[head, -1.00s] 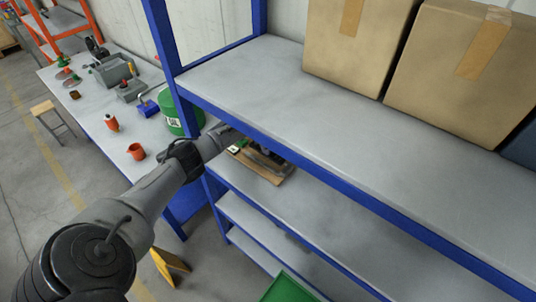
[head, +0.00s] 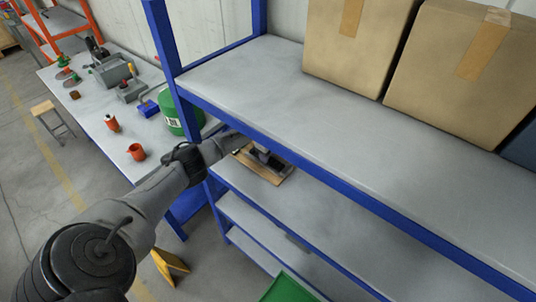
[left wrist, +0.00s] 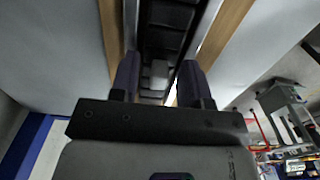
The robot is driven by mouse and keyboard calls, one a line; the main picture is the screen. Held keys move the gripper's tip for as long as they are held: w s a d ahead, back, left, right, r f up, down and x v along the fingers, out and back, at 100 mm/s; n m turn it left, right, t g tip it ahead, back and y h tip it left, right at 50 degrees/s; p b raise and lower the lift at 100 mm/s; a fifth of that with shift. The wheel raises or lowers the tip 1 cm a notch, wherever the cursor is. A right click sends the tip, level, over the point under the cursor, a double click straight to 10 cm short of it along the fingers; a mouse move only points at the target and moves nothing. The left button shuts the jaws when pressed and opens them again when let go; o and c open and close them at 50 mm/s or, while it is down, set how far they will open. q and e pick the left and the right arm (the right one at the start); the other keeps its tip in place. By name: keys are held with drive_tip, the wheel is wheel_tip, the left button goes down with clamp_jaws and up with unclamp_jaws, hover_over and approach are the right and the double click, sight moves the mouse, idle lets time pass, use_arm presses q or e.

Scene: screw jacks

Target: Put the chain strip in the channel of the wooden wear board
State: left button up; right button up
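The wooden wear board (head: 267,177) lies on the shelf level below the top one, partly hidden by the top shelf's edge. Dark parts lie on it, too small to name in the head view. In the left wrist view the board's wood (left wrist: 222,32) shows on both sides of a lengthwise channel. A black, segmented strip, seemingly the chain strip (left wrist: 165,40), runs along the middle. My left gripper (left wrist: 158,75) has its two fingers apart, one on each side of this strip. I cannot tell whether they press on it. My right gripper is out of view.
The blue-framed top shelf (head: 280,100) overhangs my left arm's reach. Cardboard boxes (head: 355,45) stand on it. A green drum (head: 175,112) and an orange cup (head: 136,152) stand on the table at left. The shelf right of the board is clear.

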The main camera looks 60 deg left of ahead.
use_arm(q)
drive_tip(key=shift+r, duration=2.1)
